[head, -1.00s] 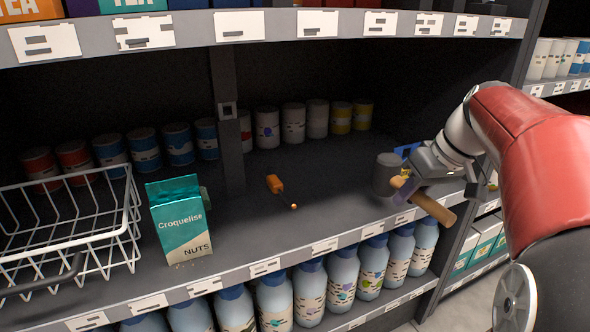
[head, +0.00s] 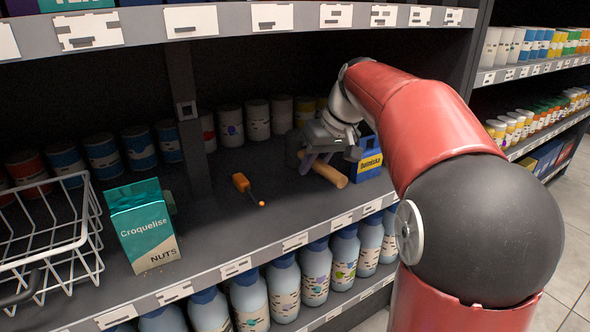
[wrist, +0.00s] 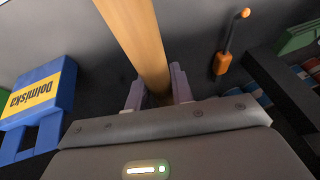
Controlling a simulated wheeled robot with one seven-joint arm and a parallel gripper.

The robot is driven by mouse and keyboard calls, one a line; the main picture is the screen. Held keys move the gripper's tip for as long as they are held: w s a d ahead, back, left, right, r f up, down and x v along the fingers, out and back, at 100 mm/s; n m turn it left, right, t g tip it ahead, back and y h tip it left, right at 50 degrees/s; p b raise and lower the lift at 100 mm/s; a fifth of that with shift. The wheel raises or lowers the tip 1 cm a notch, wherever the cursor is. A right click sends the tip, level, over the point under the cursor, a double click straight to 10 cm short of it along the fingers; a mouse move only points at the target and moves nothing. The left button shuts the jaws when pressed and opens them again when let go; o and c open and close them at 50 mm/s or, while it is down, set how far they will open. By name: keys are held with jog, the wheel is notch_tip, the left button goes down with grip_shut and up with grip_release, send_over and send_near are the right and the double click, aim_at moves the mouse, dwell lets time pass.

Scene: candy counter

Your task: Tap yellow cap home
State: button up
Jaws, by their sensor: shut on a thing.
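My gripper (head: 322,158) is shut on the wooden handle (head: 330,172) of a mallet-like tool above the shelf. In the wrist view, the handle (wrist: 140,40) runs up from between the two fingers (wrist: 158,95). A dark grey part at the tool's far end (head: 293,143) shows beside the gripper and looks like its head, partly hidden. A blue block (head: 368,170) with a yellow "Dolniska" label stands right of the gripper; it also shows at the left of the wrist view (wrist: 38,95). I cannot make out a separate yellow cap.
An orange-handled tool with a small orange ball tip (head: 241,183) lies on the shelf (head: 225,225), left of my gripper. A teal nuts carton (head: 145,228) and a white wire basket (head: 50,225) stand further left. Cans (head: 230,125) line the back. A dark post (head: 187,110) rises mid-shelf.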

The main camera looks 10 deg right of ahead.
jog(key=shift+w+a, duration=0.75)
jog(key=shift+w, duration=0.05)
jog(key=shift+w+a, duration=0.8)
jog(key=shift+w, duration=0.05)
notch_tip(320, 180, down, 3)
jog(key=shift+r+b, duration=0.15)
jog(key=shift+b, duration=0.2)
jog(key=shift+f, duration=0.2)
jog(key=shift+f, duration=0.15)
jog(key=o, duration=1)
jog(key=shift+b, duration=0.35)
